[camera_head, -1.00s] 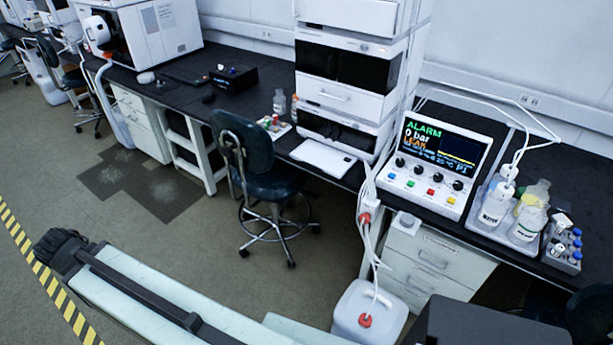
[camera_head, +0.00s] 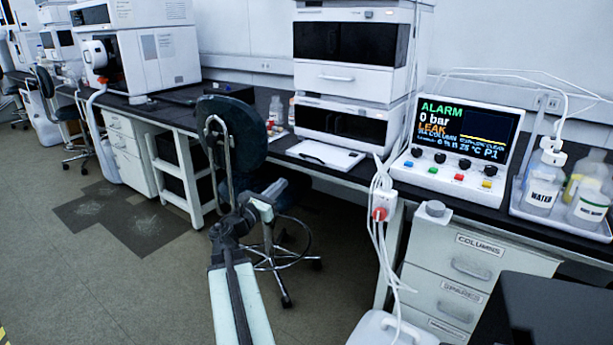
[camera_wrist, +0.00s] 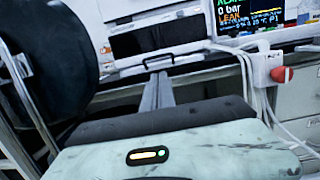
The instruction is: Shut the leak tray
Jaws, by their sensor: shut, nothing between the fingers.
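The leak tray (camera_head: 325,155) is a flat white tray with a dark handle, sticking out over the bench edge at the foot of the white instrument stack. In the wrist view its dark handle (camera_wrist: 158,60) shows just beyond the fingertips.
A dark chair (camera_head: 231,135) stands close left of my arm. The alarm unit (camera_head: 459,148) reads "LEAK" on the bench. A white jug (camera_head: 385,330) stands on the floor.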

